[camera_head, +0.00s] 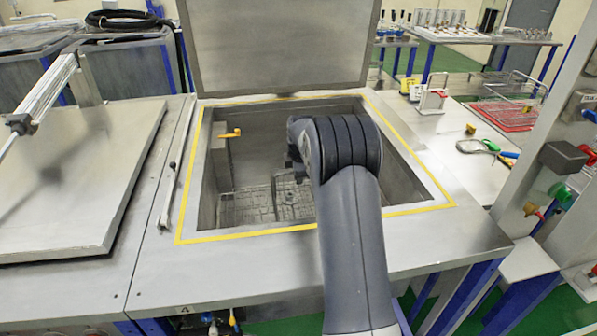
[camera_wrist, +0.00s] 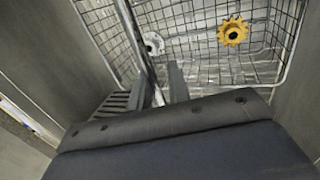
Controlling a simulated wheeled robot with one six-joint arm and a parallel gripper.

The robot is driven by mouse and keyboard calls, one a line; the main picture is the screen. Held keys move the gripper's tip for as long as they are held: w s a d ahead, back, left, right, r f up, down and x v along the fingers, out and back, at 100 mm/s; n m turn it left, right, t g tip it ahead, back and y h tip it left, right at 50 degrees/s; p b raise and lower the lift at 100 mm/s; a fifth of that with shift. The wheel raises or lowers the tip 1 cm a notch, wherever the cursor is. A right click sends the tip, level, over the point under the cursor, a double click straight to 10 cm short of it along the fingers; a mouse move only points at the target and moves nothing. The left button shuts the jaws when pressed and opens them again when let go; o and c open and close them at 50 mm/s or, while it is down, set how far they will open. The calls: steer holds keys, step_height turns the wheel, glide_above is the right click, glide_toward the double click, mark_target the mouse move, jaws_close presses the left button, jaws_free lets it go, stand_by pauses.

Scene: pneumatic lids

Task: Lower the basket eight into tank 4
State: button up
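Tank 4 (camera_head: 411,210) stands open, a steel well with a yellow border and a number 4 on its front. My gripper, its fingers hidden in the head view, reaches down inside it. In the wrist view, a wire basket (camera_wrist: 198,51) lies below and ahead, holding a yellow gear (camera_wrist: 233,31) and a pale round part (camera_wrist: 153,43). My gripper (camera_wrist: 158,82) has its fingers apart, with the basket's thin handle bar (camera_wrist: 140,52) passing between them. No firm grip on the bar shows. The basket's number is not visible, and my arm hides the basket in the head view.
The raised lid (camera_head: 275,45) stands behind the tank. A yellow-tipped fitting (camera_head: 231,133) sticks out from the tank's left inner wall. A slatted grate (camera_head: 247,206) covers the tank floor. A closed lid (camera_head: 75,180) lies at left; a red tray (camera_head: 507,115) sits at right.

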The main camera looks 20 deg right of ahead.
steer(key=o, duration=0.4)
steer(key=shift+c, duration=0.2)
steer(key=w+p+v, duration=0.2)
steer(key=p+v, duration=0.3)
steer(key=v, duration=0.6)
steer(key=w+d+r+p+v, duration=0.1)
steer(key=p+v, duration=0.4)
steer(key=v, duration=0.6)
steer(key=shift+w+r, duration=0.25)
steer(key=shift+w, duration=0.15)
steer(key=shift+a+f, duration=0.15)
step_height(320, 180, down, 11)
steer(key=b, duration=1)
steer(key=shift+f, duration=0.2)
steer(key=shift+r, duration=0.15)
